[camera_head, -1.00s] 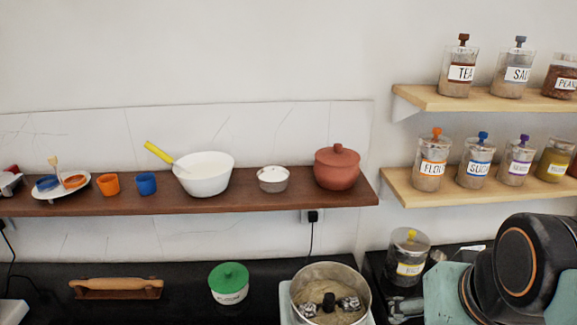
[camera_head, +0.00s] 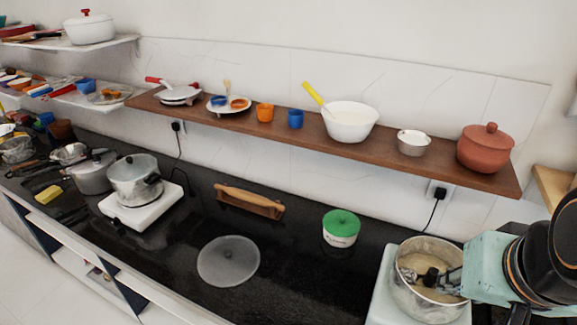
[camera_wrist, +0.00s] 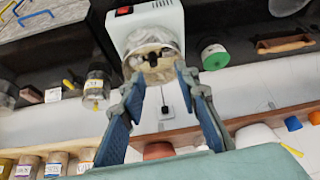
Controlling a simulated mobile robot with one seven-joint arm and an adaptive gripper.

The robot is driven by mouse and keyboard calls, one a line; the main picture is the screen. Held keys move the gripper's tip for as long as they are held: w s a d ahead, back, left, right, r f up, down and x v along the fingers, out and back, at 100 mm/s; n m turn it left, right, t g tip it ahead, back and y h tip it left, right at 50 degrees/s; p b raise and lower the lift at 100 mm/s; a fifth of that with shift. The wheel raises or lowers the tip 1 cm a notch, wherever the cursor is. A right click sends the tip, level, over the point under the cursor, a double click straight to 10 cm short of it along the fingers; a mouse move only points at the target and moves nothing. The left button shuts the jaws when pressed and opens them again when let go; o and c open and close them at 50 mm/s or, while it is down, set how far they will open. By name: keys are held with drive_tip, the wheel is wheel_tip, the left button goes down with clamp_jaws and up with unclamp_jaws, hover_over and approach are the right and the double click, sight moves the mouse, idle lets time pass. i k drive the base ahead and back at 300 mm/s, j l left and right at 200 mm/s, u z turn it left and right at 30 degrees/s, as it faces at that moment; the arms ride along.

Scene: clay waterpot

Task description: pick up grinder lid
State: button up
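A round, translucent grey lid with a small knob (camera_head: 228,262) lies flat on the black counter, left of the grinder in the head view. The grinder (camera_head: 425,306) has a steel drum on a white base, with the drum open at the top. It also shows upside down in the wrist view (camera_wrist: 135,30). My gripper (camera_head: 440,279) overlaps the drum's right side in the head view, well right of the lid. In the wrist view, its blue fingers (camera_wrist: 158,82) are spread apart with nothing between them. A pale shape at that view's top right edge may be the lid.
A green-lidded container (camera_head: 341,229) and a rolling pin on a stand (camera_head: 249,201) stand behind the lid. A pot (camera_head: 134,181) on a white stove is farther left. A brown shelf (camera_head: 350,152) with dishes overhangs the back. The counter around the lid is clear.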

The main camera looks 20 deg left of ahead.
sight(229, 261)
drive_tip(key=u, duration=1.55)
drive_tip(key=z, duration=1.75)
drive_tip(key=u, duration=1.75)
drive_tip(key=z, duration=0.3)
drive_tip(key=i+j+z, duration=0.15)
drive_tip(key=j+z, duration=0.15)
drive_tip(key=i+j+z, duration=0.15)
drive_tip(key=j+z, duration=0.15)
drive_tip(key=j, duration=0.05)
